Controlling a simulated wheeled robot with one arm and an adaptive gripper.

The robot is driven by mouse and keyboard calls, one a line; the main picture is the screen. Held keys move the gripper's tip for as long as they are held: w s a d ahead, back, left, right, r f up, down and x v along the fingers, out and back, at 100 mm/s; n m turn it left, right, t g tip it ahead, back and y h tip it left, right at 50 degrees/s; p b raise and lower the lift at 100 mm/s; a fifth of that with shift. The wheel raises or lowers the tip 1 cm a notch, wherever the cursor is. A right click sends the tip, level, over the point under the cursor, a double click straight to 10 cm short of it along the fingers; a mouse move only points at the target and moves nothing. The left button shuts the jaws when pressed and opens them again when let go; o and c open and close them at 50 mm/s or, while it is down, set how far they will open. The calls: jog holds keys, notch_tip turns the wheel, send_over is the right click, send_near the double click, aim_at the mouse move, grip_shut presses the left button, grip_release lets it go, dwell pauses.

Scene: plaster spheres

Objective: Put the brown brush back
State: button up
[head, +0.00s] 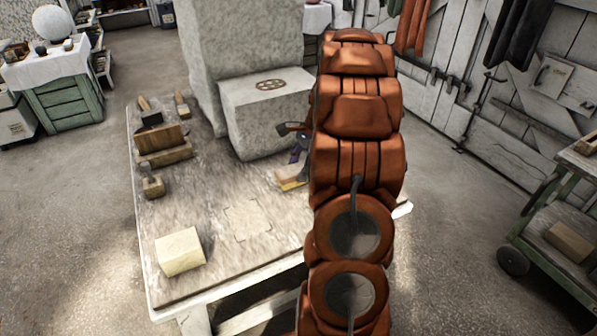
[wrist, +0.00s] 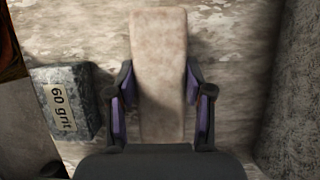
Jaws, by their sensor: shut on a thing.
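My gripper (wrist: 160,105) is shut on a long, pale brown block, which looks like the back of the brown brush (wrist: 160,60). One dark finger with a purple pad lies along each long side of it. In the head view the brush (head: 290,175) shows beside my arm at the table's right side, with a yellowish lower edge. My gripper (head: 300,153) is above it, partly hidden by the arm. I cannot tell whether the brush touches the table. A dashed square outline (head: 248,220) is marked on the tabletop.
A stone block (head: 265,115) stands close behind. A wooden rack (head: 163,145) and several tools line the table's left side. A pale block (head: 180,251) sits at the front left. The middle is clear.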

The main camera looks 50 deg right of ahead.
jog(key=shift+f, duration=0.3)
jog(key=o, duration=1)
jog(key=p+v, duration=0.2)
jog(key=v, duration=1)
jog(key=shift+r, duration=0.1)
jog(key=s+a+r+n+g+h, duration=0.15)
jog(key=a+n, duration=0.35)
jog(key=a, duration=0.8)
jog(key=s+a+n+g, duration=0.25)
jog(key=a+n, duration=0.35)
jog(key=a, duration=0.7)
jog(key=s+a+f+n+h, duration=0.1)
jog(key=s+a+n, duration=0.2)
jog(key=s, duration=0.3)
jog(key=s+a+f+n, duration=0.2)
jog(key=s+a+n, duration=0.2)
jog(key=s, duration=0.2)
jog(key=s+a+f+n+h, duration=0.1)
jog(key=s+a+f+n, duration=0.1)
jog(key=s, duration=0.4)
jog(key=shift+a+n+g+h, duration=0.3)
jog(key=shift+a+n+h, duration=0.05)
jog(key=shift+a+n, duration=0.55)
